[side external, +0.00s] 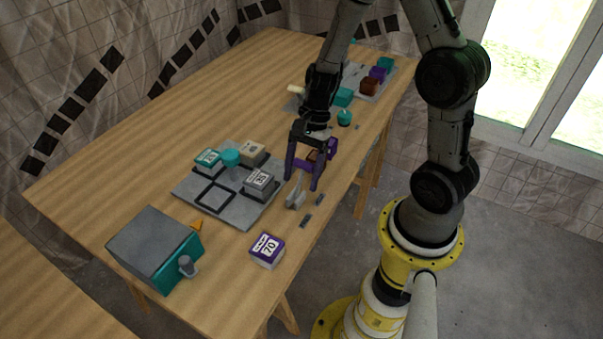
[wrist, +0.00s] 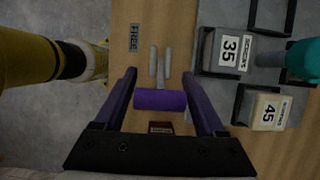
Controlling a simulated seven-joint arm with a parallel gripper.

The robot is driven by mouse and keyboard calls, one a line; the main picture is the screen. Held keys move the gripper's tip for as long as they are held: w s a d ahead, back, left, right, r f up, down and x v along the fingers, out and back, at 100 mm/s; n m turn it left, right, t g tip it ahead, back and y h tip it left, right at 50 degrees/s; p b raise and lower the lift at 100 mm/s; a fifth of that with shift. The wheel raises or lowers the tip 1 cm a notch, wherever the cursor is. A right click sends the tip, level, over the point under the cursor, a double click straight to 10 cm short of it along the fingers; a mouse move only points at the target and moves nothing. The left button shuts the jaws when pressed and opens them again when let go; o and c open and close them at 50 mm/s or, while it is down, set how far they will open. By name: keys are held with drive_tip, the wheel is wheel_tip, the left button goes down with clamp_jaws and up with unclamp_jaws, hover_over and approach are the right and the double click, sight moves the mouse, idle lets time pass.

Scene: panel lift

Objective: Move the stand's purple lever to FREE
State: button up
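In the wrist view the purple lever handle (wrist: 160,100) lies crosswise between my gripper's two fingers (wrist: 161,75). A narrow gap seems to show at each end of the handle. The grey stand bracket (wrist: 154,62) is just past the handle. A plate reading FREE (wrist: 134,38) lies on the wood beyond the bracket, slightly to the left. In the side external view my gripper (side external: 302,184) points down with its fingers apart, close to the grey bracket (side external: 295,194) near the table edge. The fingers partly hide the lever there.
A grey tray (side external: 229,215) holds several labelled blocks, including the 35 block (wrist: 231,52) and 45 block (wrist: 266,108). A purple 70 block (side external: 267,250) and a grey-teal box (side external: 153,242) stand at the front. Another loaded tray is behind my gripper. The table's left side is clear.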

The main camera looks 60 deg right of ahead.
sight(295, 194)
clamp_jaws()
drive_tip(key=shift+a, duration=0.1)
idle(0.4)
drive_tip(key=shift+a+r+h, duration=0.2)
drive_tip(key=shift+a+h, duration=0.25)
drive_tip(key=shift+h, duration=0.45)
drive_tip(key=shift+a+r+h, duration=0.15)
drive_tip(key=shift+a+h, duration=0.25)
drive_tip(key=shift+h, duration=0.5)
drive_tip(key=shift+a+h, duration=0.5)
drive_tip(key=shift+h, duration=0.35)
drive_tip(key=shift+a+h, duration=0.5)
drive_tip(key=shift+h, duration=0.35)
drive_tip(key=shift+a+f, duration=0.4)
drive_tip(key=shift+a, duration=0.45)
drive_tip(key=shift+f, duration=0.1)
drive_tip(key=shift+o, duration=1.8)
unclamp_jaws()
